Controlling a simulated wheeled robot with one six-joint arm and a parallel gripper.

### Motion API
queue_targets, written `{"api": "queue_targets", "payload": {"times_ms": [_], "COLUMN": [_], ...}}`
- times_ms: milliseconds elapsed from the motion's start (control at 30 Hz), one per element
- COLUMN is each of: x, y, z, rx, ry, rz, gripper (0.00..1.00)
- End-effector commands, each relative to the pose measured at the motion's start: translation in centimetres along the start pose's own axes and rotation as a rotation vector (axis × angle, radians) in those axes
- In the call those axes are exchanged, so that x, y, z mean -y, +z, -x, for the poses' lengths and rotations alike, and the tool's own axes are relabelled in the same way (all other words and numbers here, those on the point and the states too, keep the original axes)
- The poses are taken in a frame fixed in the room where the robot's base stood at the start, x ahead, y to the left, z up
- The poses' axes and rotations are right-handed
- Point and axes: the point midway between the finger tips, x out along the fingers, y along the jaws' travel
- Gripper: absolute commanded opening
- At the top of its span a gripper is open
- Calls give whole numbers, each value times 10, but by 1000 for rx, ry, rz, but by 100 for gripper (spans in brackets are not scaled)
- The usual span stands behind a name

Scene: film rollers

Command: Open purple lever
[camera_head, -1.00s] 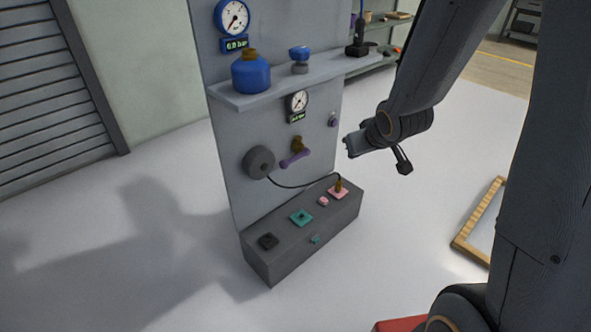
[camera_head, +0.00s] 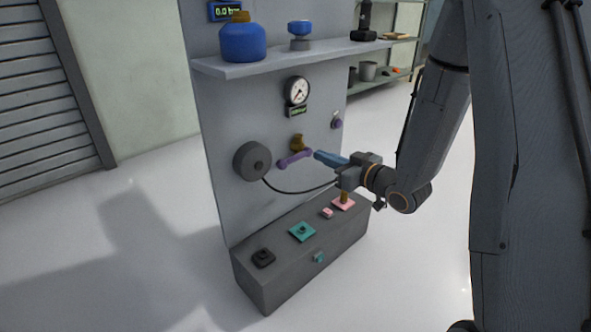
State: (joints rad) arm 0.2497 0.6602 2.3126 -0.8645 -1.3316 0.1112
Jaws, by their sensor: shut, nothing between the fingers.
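The purple lever (camera_head: 294,159) is mounted on the grey panel below the small gauge, on a brass-coloured valve (camera_head: 297,142). The lever lies nearly level, its left end slightly lower. My gripper (camera_head: 318,155) is shut and empty. Its blue-grey fingertips point left and sit at the right end of the lever. I cannot tell whether they touch it.
A shelf (camera_head: 215,68) above holds a blue bottle (camera_head: 243,42). A grey box (camera_head: 268,287) with coloured fittings juts out below.

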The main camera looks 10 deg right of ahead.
Motion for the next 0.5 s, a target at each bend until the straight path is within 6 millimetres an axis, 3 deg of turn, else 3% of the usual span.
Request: {"api": "queue_targets", "payload": {"times_ms": [67, 500], "x": [1, 4], "y": [8, 8], "z": [-3, -4], "rx": [-35, -81], "ry": [-19, -45], "rz": [-6, -14], "gripper": [0, 0]}}
